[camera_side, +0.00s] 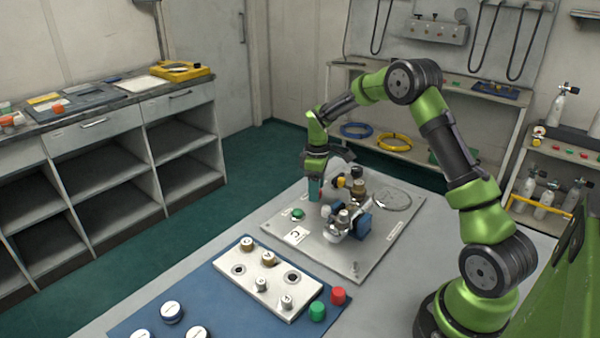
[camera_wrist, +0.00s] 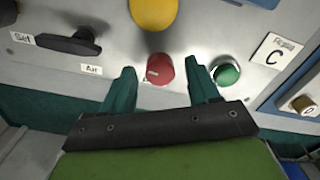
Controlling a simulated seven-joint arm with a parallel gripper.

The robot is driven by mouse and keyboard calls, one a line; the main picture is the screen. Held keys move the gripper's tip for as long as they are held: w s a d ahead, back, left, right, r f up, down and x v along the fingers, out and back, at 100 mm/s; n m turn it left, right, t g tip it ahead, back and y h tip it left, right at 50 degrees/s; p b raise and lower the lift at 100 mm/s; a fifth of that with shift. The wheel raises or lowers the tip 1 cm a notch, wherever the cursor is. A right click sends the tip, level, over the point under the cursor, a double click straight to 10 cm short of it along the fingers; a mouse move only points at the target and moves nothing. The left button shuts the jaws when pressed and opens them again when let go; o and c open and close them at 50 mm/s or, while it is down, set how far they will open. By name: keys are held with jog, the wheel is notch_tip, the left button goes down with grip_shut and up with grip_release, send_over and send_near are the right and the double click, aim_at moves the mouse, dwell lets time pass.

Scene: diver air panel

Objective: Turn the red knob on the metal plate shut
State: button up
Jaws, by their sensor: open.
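The red knob (camera_wrist: 160,69) sits on the metal plate (camera_wrist: 215,25) in the wrist view, with a pale mark on its face. My gripper (camera_wrist: 162,82) is open, its two green fingers on either side of the red knob. In the side view my gripper (camera_side: 313,190) points down over the far left part of the metal plate (camera_side: 370,262). The red knob is hidden there by my gripper and the fittings.
A green knob (camera_wrist: 227,74) lies close beside the right finger. A yellow knob (camera_wrist: 154,12) and a black lever (camera_wrist: 70,44) are beyond the red knob. In the side view, metal fittings with a blue block (camera_side: 361,224) stand right of my gripper. A blue mat (camera_side: 150,318) lies nearer the camera.

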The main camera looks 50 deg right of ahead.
jog(key=shift+f, duration=0.3)
jog(key=c, duration=1)
jog(key=shift+c, duration=0.2)
